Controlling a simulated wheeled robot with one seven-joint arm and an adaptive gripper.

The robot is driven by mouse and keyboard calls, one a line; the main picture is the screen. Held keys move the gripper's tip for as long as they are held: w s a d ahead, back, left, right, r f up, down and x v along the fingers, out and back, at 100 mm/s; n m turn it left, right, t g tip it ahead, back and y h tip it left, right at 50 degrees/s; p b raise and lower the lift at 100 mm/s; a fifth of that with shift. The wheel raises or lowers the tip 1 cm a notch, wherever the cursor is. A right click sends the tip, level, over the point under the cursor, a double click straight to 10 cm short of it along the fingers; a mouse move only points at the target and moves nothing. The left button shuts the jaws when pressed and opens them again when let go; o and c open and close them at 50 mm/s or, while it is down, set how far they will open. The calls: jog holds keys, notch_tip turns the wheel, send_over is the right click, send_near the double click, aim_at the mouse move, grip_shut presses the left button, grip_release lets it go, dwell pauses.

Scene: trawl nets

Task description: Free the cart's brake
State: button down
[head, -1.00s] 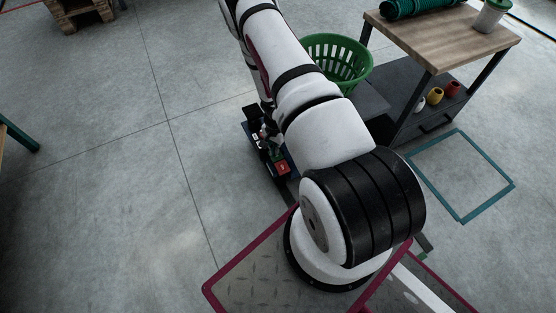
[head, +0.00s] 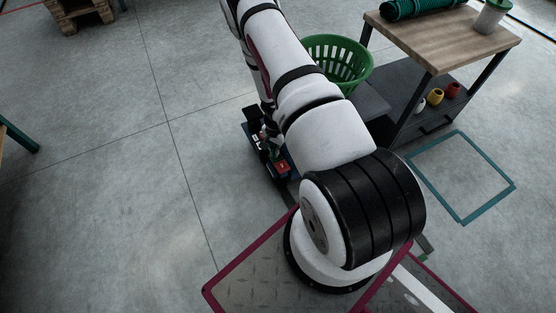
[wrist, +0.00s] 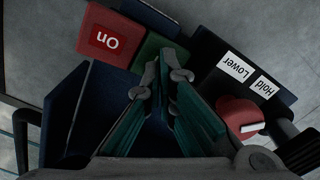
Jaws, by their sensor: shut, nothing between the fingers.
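In the wrist view a red block marked "On" (wrist: 105,40) sits at the upper left, with a green part (wrist: 150,52) beside it. In the head view the red block (head: 282,167) shows small, low beside my arm. My gripper (wrist: 162,72) is shut and empty, its fingertips at the green part's edge; I cannot tell whether they touch it. A black panel labelled "Lower" and "Hold" (wrist: 250,75) lies to the right, with a red knob (wrist: 238,114) below the labels. The cart as a whole is largely hidden behind my arm.
A green basket (head: 343,54) stands behind my arm. A wood-topped table (head: 450,35) with a dark lower shelf holding small coloured pots is at the right. A teal floor outline (head: 460,215) is empty. The floor to the left is mostly clear.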

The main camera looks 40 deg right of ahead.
jog(key=shift+r+p, duration=1.6)
jog(key=shift+r, duration=1.4)
